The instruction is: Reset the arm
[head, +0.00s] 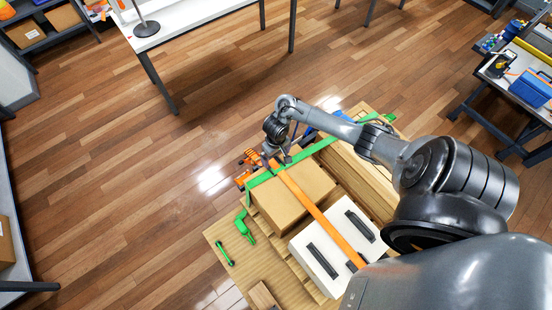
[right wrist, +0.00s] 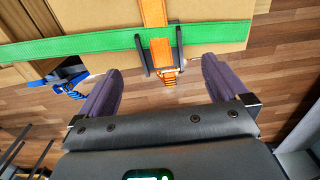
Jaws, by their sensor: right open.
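My right gripper (head: 279,158) hangs from my right arm over the far edge of a strapped load. In the right wrist view my right gripper (right wrist: 158,88) has its two dark fingers wide apart with nothing between them. An orange strap (right wrist: 154,14) runs down to an orange buckle (right wrist: 166,76) with dark side plates, just ahead of the fingers and apart from them. A green strap (right wrist: 70,46) crosses the orange one. In the head view the orange strap (head: 318,213) passes over a cardboard box (head: 284,203). My left gripper is not in view.
A white case (head: 325,262) with dark handles sits beside the box on a wooden pallet (head: 222,240). A green ratchet (head: 245,226) hangs at the left. A blue buckle (right wrist: 66,77) shows in the wrist view. A white table (head: 185,18) and a workbench (head: 520,85) stand apart. Open floor (head: 110,200) lies left.

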